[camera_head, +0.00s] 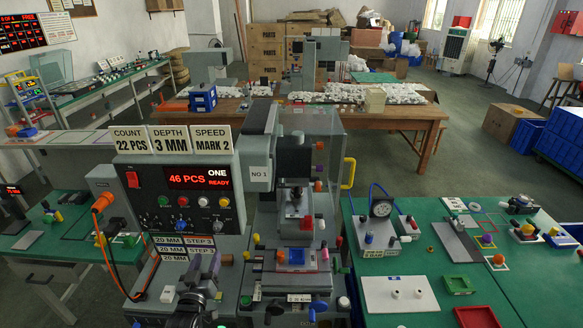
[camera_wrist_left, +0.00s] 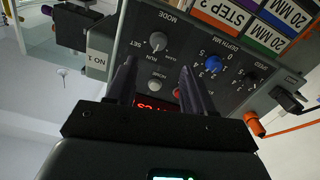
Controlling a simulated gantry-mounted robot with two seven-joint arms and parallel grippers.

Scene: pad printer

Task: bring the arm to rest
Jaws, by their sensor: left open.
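The pad printer's grey control box (camera_head: 225,160) stands left of centre in the head view, with a lit red display (camera_head: 198,177) reading "46 PCS ONE READY". My left gripper (camera_head: 205,264) is low in front of this box. The left wrist view shows its two dark fingers (camera_wrist_left: 158,72) spread apart with nothing between them. Past the fingers is the control panel, turned upside down, with a blue depth knob (camera_wrist_left: 213,62) and part of the red display (camera_wrist_left: 153,107). I see no contact between fingers and panel, though the exact gap is unclear. My right gripper is not in view.
An orange plug and cable (camera_head: 103,202) hang at the box's left side.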

